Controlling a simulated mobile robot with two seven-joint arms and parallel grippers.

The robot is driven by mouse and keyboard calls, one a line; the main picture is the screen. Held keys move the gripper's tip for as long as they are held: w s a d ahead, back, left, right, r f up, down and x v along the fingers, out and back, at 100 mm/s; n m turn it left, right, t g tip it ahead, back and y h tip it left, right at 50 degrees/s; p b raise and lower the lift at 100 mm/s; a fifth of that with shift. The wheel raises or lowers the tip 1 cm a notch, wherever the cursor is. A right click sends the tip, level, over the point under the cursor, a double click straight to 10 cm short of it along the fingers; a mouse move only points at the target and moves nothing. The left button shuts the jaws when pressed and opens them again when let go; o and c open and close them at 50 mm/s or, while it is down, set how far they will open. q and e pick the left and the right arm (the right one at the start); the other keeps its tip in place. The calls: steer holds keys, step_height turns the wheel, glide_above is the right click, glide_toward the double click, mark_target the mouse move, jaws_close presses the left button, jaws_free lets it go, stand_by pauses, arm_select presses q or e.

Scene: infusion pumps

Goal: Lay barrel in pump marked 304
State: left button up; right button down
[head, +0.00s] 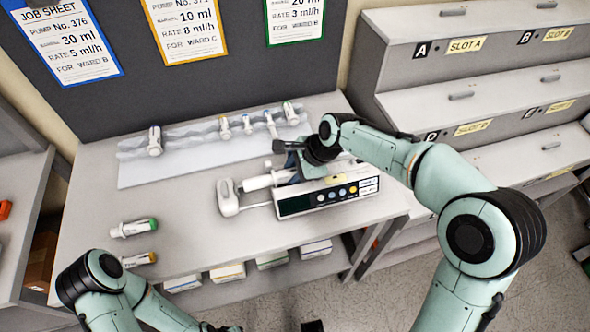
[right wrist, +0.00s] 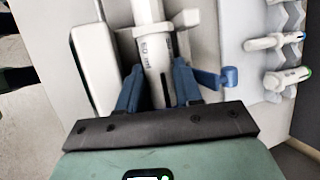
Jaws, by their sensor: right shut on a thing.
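A pump with a dark display and coloured buttons (head: 328,195) stands at the front right of the bench. Its number cannot be read. A white barrel (head: 257,182) lies along the top of the pump, its left end sticking out. My right gripper (head: 286,168) is over the pump, partly hidden by its own wrist. In the right wrist view its blue fingers (right wrist: 157,88) are shut on the barrel (right wrist: 148,22), which has dark print. Whether the barrel rests in the pump's channel or just above it cannot be told. My left gripper is out of view; only its arm shows at lower left.
A wavy rack (head: 130,146) with several barrels stands behind the pump. A green-ended barrel (head: 134,228) and an orange-ended barrel (head: 139,260) lie at the bench's left. Stepped slot shelves (head: 440,60) rise at right. Job sheets (head: 186,28) hang on the back board.

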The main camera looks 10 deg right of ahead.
steer(key=shift+s+a+f+g, duration=0.1)
steer(key=shift+s+f+g, duration=0.1)
steer(key=shift+s+f, duration=0.25)
steer(key=shift+s+a+f+g, duration=0.1)
steer(key=shift+s+f+g, duration=0.1)
steer(key=shift+f, duration=0.3)
steer(key=c, duration=1)
jaws_free()
steer(key=shift+c, duration=0.2)
steer(key=shift+r, duration=0.1)
steer(key=shift+r+p, duration=0.8)
steer(key=shift+r, duration=0.05)
steer(key=shift+w+r+p, duration=0.2)
steer(key=shift+r+p, duration=0.6)
steer(key=shift+r, duration=0.45)
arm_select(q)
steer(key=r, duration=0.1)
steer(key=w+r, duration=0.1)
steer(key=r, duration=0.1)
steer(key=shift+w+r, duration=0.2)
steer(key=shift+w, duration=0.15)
